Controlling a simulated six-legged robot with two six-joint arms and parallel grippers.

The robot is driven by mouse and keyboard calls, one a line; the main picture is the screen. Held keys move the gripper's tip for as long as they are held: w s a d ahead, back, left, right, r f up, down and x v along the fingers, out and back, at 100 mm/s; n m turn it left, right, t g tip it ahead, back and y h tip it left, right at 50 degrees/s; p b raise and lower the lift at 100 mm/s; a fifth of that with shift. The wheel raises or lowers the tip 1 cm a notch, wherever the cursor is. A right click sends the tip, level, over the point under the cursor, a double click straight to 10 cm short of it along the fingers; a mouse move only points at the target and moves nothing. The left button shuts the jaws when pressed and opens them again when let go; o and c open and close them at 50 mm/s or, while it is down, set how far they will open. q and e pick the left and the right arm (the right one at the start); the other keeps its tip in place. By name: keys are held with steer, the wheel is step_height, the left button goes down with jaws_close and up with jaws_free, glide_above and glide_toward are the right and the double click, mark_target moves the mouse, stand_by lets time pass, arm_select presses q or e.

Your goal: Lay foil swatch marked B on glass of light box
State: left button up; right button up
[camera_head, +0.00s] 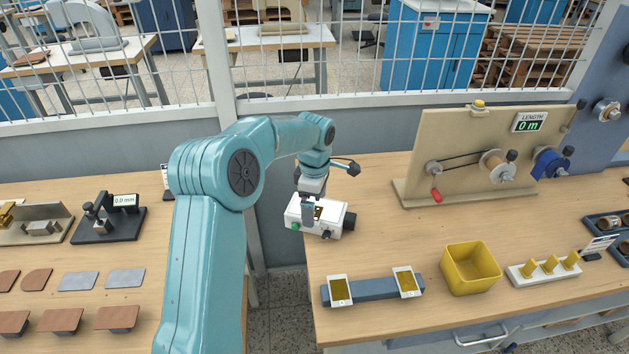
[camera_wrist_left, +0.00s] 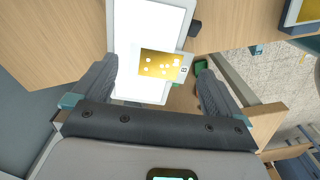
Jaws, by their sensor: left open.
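The light box (camera_head: 334,224) is a white box with a green button and a black end, near the left edge of the right table. Its bright white glass (camera_wrist_left: 150,28) fills the upper middle of the left wrist view. A gold foil swatch (camera_wrist_left: 160,65) with pale spots and a small marked white tab lies over the glass near one end; the tab's letter is too small to read surely. My left gripper (camera_wrist_left: 155,85) is open, its fingers apart on either side of the swatch. In the head view the gripper (camera_head: 308,212) partly hides swatch and glass.
Two gold swatches in white frames (camera_head: 340,291) sit on a blue bar (camera_head: 373,288) at the table's front. A yellow bin (camera_head: 470,268) stands to the right. A winding stand (camera_head: 440,150) is behind. A gap separates the two tables. A wire fence runs along the back.

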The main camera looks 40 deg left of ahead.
arm_select(q)
step_height(320, 180, up, 15)
steer(key=shift+r, duration=0.15)
